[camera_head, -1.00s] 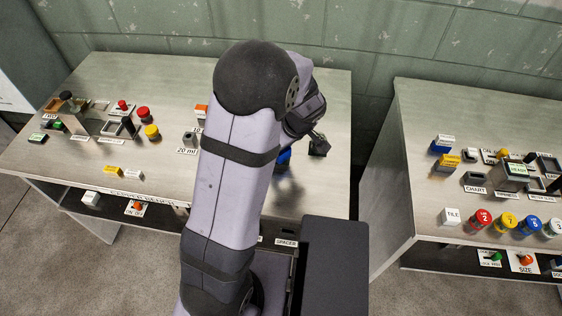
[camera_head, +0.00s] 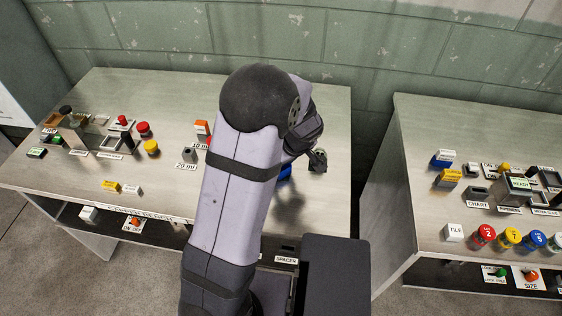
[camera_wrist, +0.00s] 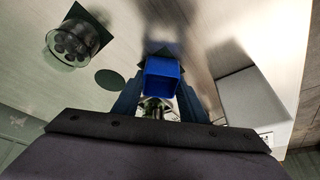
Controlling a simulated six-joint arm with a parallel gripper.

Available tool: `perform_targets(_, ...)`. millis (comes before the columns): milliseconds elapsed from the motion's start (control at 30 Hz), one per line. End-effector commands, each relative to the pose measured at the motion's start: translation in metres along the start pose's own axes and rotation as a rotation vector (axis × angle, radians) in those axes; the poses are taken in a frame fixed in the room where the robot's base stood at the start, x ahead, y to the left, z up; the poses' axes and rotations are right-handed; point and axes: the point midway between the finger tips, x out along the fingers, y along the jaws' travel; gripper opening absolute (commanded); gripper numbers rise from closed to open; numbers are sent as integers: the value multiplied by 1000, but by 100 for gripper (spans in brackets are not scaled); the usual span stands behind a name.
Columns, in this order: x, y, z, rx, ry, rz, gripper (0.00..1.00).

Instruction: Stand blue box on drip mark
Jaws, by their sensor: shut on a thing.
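The blue box (camera_wrist: 162,78) is between the fingers of my gripper (camera_wrist: 161,87) in the wrist view, and the gripper is shut on it. Its open-looking square end faces the camera. A dark patch lies just beyond it; I cannot tell whether the box touches the bench. A flat dark green round mark (camera_wrist: 109,79) lies on the bench left of the box, apart from it; it may be the drip mark. In the head view a bit of the blue box (camera_head: 285,173) shows beside my arm, which hides most of it and the mark.
A clear round vessel (camera_wrist: 76,42) stands on a dark square left of the round mark. The bench (camera_head: 330,112) has free room at its far right. Small bottles (camera_head: 202,132) and buttons stand to the left. A second bench (camera_head: 425,130) with several labelled items is across a gap.

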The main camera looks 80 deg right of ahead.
Motion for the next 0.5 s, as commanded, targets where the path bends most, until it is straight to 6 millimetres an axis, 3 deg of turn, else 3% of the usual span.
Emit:
perform_targets(300, 4, 0, 1, 0, 0, 0, 14)
perform_targets(333, 3, 0, 1, 1, 0, 0, 43)
perform_targets(400, 2, 0, 1, 1, 0, 0, 57)
perform_targets(500, 2, 0, 1, 1, 0, 0, 57)
